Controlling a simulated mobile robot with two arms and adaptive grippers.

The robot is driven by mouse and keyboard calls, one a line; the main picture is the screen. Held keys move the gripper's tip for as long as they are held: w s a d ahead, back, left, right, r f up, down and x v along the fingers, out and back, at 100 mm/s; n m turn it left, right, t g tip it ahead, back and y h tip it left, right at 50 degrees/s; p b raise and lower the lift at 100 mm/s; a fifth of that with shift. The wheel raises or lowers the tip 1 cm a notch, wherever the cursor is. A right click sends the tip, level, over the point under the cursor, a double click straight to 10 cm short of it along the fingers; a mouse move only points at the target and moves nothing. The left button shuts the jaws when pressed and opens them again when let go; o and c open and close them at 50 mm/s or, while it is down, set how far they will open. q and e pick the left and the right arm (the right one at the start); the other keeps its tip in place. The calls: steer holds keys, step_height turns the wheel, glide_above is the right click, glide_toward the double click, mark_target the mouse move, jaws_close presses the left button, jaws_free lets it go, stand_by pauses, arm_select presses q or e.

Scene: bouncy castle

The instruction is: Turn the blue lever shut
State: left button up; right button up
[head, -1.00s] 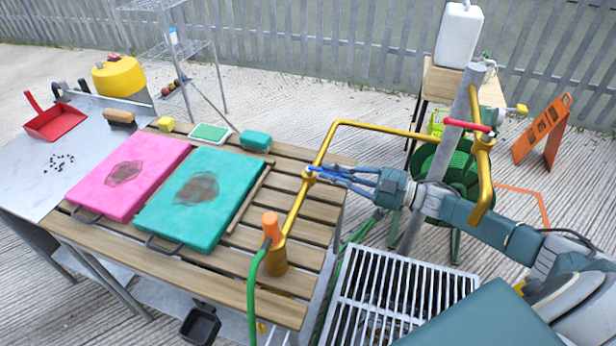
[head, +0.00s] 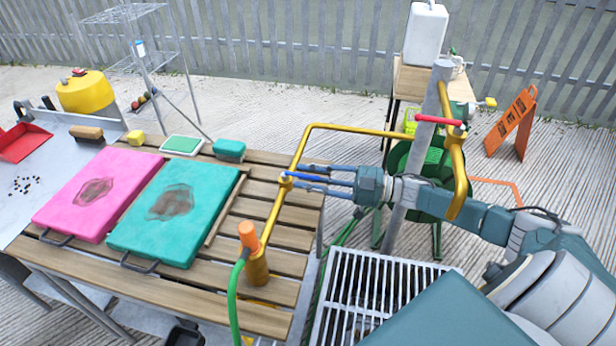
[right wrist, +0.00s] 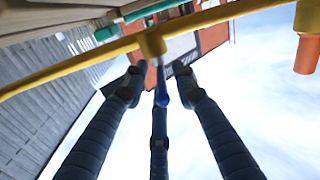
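The blue lever (head: 318,179) sits on a valve (head: 286,181) in the yellow pipe (head: 274,212) above the slatted table. It sticks out to the right from the valve, across the pipe's run. My right gripper (head: 304,177) reaches in from the right, with its fingers apart on either side of the lever. My left gripper is out of view.
A red handle (head: 440,121) sits on the post (head: 404,190) behind my right arm. An orange hose end (head: 248,235) with a green hose stands at the table's front. Pink (head: 110,180) and teal (head: 190,205) pads lie left. A metal grate (head: 350,300) is below.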

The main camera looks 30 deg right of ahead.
steer(key=v, duration=1.2)
stand_by(0.4)
